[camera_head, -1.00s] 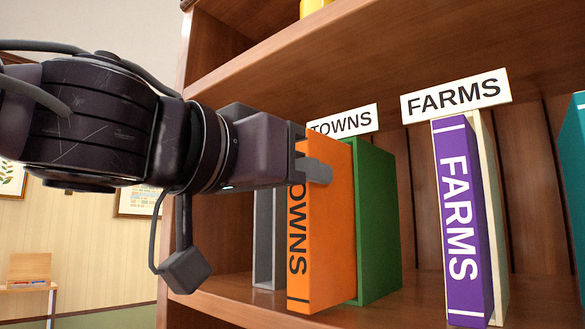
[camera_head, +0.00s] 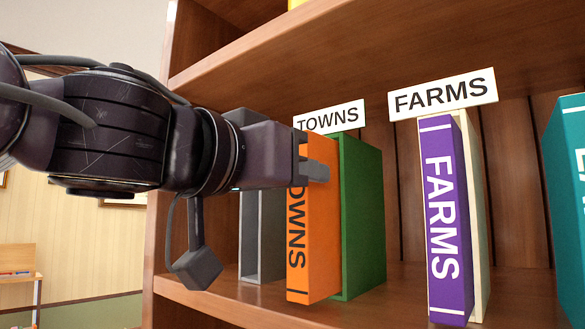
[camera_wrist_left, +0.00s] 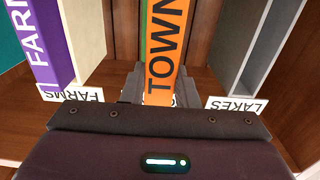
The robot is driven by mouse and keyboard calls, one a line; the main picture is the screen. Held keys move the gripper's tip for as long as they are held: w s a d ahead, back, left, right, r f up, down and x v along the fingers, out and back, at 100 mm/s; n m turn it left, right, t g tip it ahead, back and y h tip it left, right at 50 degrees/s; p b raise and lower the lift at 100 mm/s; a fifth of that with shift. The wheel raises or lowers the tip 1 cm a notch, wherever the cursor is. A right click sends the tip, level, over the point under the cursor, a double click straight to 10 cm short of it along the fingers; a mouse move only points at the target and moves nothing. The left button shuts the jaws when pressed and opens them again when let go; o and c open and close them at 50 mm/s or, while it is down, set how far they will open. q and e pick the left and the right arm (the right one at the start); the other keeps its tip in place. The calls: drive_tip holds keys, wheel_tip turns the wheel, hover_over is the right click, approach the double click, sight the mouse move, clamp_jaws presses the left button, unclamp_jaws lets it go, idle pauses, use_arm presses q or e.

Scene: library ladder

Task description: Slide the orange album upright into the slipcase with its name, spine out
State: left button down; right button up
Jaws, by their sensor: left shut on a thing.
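The orange album (camera_head: 313,265) stands upright on the shelf, its spine lettered TOWNS facing out. It also shows in the wrist view (camera_wrist_left: 165,60). The green slipcase (camera_head: 363,220) stands under the TOWNS label (camera_head: 332,117). Its green wall lies along the album's right side, and the album appears to sit largely inside it, spine slightly in front of the wall's edge. My left gripper (camera_head: 314,171) is shut on the album near the top of the spine, hiding the first letter in the head view. The slipcase's far side is hidden. My right gripper is out of view.
A purple FARMS album (camera_head: 443,220) stands in a cream slipcase (camera_head: 475,200) to the right. An empty grey slipcase (camera_head: 262,245) stands to the left; the wrist view shows a LAKES label (camera_wrist_left: 236,104) there. A teal item is at the far right. An upper shelf board (camera_head: 380,50) runs overhead.

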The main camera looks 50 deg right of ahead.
use_arm(q)
drive_tip(key=shift+w+d+r+p, duration=0.1)
drive_tip(key=shift+d+p, duration=0.65)
drive_tip(key=shift+d, duration=0.6)
drive_tip(key=c, duration=1.1)
unclamp_jaws()
drive_tip(key=shift+o, duration=0.2)
drive_tip(key=shift+a, duration=0.1)
drive_tip(key=a+b, duration=0.4)
drive_tip(key=a, duration=0.3)
drive_tip(key=shift+s+a, duration=0.3)
drive_tip(key=shift+a, duration=0.05)
